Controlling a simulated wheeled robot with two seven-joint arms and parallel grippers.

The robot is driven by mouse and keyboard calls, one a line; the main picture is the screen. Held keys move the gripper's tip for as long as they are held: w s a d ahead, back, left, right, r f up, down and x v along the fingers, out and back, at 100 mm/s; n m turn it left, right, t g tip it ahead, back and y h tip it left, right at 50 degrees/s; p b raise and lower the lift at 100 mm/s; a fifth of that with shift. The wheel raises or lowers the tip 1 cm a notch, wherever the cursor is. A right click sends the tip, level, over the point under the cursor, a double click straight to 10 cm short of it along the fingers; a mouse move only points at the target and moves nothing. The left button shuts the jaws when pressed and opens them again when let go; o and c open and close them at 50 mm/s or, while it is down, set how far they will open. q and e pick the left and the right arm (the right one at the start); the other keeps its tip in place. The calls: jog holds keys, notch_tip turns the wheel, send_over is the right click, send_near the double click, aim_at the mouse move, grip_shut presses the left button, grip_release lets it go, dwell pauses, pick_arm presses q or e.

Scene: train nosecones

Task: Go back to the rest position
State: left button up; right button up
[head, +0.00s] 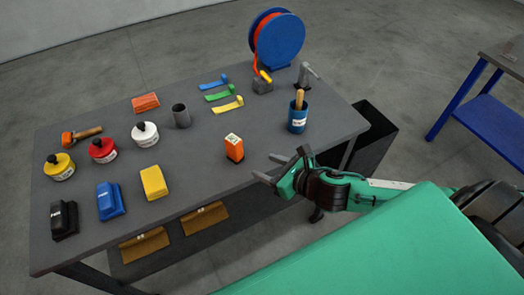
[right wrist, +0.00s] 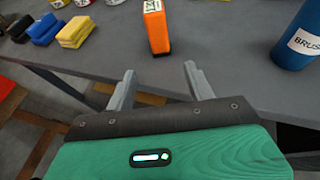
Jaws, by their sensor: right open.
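My right gripper (head: 272,168) is at the front edge of the grey table, in front of the orange box. Its two fingers stand apart with nothing between them, as the right wrist view (right wrist: 158,85) also shows. The orange box (head: 234,149) stands upright on the table, apart from the fingers; it also shows in the right wrist view (right wrist: 155,30). My left gripper is not in view.
The grey table (head: 200,147) holds a yellow block (head: 154,182), a blue block (head: 110,201), a black block (head: 64,219), several tins, a blue brush cup (head: 297,118) and a blue hose reel (head: 278,42). A black bin (head: 375,138) stands right of it. A blue-framed table (head: 490,105) is at far right.

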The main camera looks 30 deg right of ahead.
jog(key=s+f+n+g+h, duration=0.4)
jog(key=s+n, duration=0.5)
jog(key=n, duration=0.8)
jog(key=s+f+n+g+h, duration=0.1)
jog(key=s+f+n+g, duration=0.35)
jog(key=s+n, duration=0.8)
jog(key=w+f+n+g, duration=0.1)
jog(key=w+f+n, duration=0.1)
jog(key=f, duration=1.3)
jog(key=w+f+n+g, duration=0.1)
jog(key=w+f+n, duration=0.1)
jog(key=f, duration=1.3)
jog(key=s+d+f, duration=0.2)
jog(key=s+f, duration=0.8)
jog(key=s+d+f, duration=0.2)
jog(key=s+f, duration=0.8)
jog(key=shift+d+f+g+h, duration=0.15)
jog(key=shift+g+h, duration=0.15)
jog(key=shift+g, duration=0.15)
